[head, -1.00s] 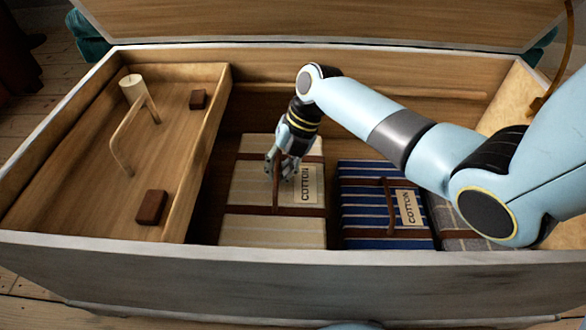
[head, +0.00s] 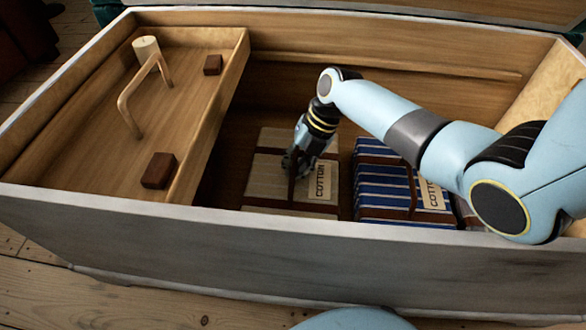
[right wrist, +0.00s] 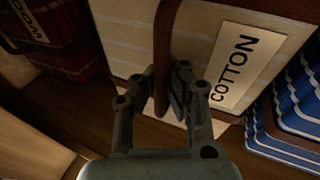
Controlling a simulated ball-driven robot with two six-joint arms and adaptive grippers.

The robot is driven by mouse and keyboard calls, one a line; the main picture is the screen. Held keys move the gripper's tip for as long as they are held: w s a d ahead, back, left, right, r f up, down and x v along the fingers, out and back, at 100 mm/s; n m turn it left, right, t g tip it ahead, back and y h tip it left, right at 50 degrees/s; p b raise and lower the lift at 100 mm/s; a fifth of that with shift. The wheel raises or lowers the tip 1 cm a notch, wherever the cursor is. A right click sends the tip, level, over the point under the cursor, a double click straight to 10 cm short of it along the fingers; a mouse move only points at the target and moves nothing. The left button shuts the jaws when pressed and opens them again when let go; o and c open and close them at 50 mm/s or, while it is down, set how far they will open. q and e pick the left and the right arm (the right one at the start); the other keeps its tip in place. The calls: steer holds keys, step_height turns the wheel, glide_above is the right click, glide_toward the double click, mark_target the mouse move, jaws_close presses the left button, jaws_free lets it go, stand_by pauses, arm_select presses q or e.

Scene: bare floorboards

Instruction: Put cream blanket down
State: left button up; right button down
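The cream blanket (head: 267,167) is a folded, striped bundle with brown straps and a COTTON label, low inside the wooden chest (head: 250,232). My right gripper (head: 292,164) reaches down over it and is closed around its brown carrying strap. In the right wrist view the fingers (right wrist: 165,85) stand on both sides of the strap (right wrist: 163,45), above the cream blanket (right wrist: 125,35). I cannot tell whether its underside touches the chest floor. The chest's front wall hides its near edge. My left gripper is not in view.
A blue striped blanket (head: 382,185) lies right of the cream one; a grey bundle is partly hidden beyond it. A wooden tray (head: 190,110) with a looped handle fills the chest's left side. A dark red bundle (right wrist: 65,45) shows in the right wrist view.

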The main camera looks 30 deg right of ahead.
steer(key=shift+w, duration=0.1)
steer(key=c, duration=1.5)
jaws_free()
steer(key=shift+d+r+p, duration=0.15)
steer(key=shift+r+p, duration=0.2)
steer(key=shift+r, duration=0.15)
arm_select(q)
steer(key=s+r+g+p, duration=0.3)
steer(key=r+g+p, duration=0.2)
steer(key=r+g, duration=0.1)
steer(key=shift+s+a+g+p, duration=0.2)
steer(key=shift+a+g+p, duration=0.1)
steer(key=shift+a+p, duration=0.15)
arm_select(e)
steer(key=v, duration=1.1)
steer(key=shift+d, duration=0.1)
